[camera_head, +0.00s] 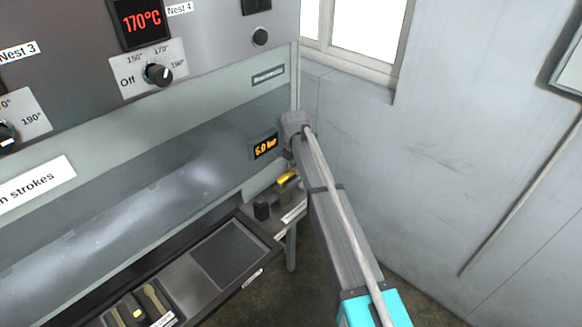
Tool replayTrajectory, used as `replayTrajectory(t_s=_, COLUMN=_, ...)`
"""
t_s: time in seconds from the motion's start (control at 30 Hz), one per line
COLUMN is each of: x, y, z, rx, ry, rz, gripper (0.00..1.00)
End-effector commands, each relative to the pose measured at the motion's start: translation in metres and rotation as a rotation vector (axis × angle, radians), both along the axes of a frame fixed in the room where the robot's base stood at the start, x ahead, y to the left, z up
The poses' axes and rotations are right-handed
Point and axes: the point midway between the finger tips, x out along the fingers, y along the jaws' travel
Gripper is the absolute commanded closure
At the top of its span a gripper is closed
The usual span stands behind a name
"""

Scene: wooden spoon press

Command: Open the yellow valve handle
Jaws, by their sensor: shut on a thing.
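The yellow valve handle (288,178) shows as a short yellow bar low on the right end of the grey press, below the 5.0 bar display (264,146). It lies roughly level in the picture, rising slightly to the right. Its right end meets the edge of my arm, which covers what is behind it. My arm comes in from the lower right and bends at a grey joint above the handle. My gripper's fingers are hidden behind the arm, so their contact with the handle does not show.
A black knob-like part (262,211) sits just left of and below the handle. A flat dark panel (229,254) and a tray with wooden spoons (153,299) lie further left. A heater dial (158,74) is above. A grey wall stands close on the right.

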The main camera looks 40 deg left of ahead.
Motion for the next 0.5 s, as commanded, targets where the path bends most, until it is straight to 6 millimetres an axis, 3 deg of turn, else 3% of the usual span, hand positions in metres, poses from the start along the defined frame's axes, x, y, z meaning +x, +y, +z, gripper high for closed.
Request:
replayTrajectory(t_s=0.27, x=-0.007, y=0.005, z=0.0, rx=-0.005, ry=-0.005, rz=0.012, gripper=1.0)
replayTrajectory(t_s=0.3, x=-0.008, y=0.005, z=0.0, rx=-0.005, ry=-0.004, rz=0.014, gripper=0.63)
replayTrajectory(t_s=0.43, x=-0.012, y=0.008, z=0.0, rx=-0.004, ry=-0.003, rz=0.018, gripper=0.39)
replayTrajectory(t_s=0.5, x=-0.014, y=0.01, z=0.0, rx=-0.003, ry=-0.002, rz=0.02, gripper=0.34)
